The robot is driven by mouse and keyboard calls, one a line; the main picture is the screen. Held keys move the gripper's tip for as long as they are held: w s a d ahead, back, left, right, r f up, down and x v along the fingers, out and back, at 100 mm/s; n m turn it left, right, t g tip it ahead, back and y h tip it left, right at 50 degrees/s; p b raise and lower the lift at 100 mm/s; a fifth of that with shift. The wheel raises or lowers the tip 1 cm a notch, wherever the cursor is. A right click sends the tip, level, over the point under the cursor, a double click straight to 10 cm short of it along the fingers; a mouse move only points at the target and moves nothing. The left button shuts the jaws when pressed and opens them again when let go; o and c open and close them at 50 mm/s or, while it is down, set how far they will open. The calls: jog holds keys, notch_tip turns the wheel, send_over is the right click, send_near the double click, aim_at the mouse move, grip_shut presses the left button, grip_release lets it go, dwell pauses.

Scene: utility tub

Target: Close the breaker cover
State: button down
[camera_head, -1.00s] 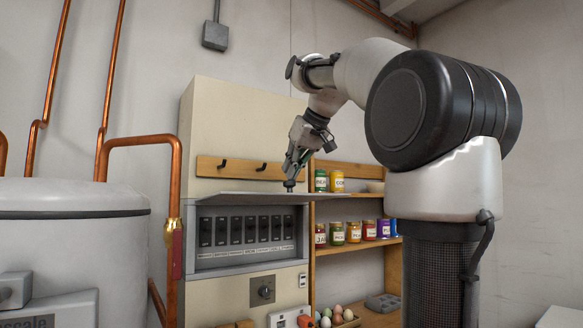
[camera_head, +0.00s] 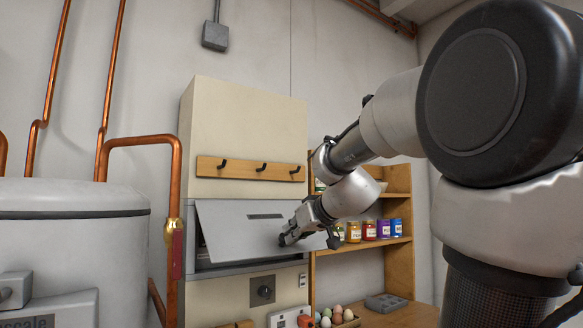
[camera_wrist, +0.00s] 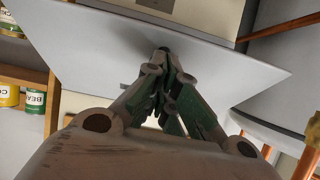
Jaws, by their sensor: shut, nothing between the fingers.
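The breaker cover (camera_head: 235,228) is a flat grey panel hinged along its top edge. It hangs tilted outward over the breaker box (camera_head: 192,240), with a dark gap showing at its left side and bottom. The breaker switches are hidden behind it. My gripper (camera_head: 287,238) is shut and empty, with its tips at the outer face of the cover, right of its middle. In the wrist view the closed fingertips (camera_wrist: 163,52) are at or very near the cover's face (camera_wrist: 110,50); firm contact cannot be told.
A coat rack (camera_head: 240,168) with hooks is above the cover. A dial (camera_head: 263,290) is below it. A copper pipe (camera_head: 176,180) and a tank (camera_head: 75,240) are at the left.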

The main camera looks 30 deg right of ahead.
jog(key=w+f, duration=1.2)
jog(key=w, duration=0.1)
jog(key=shift+w+a+f, duration=0.2)
dwell(0.6)
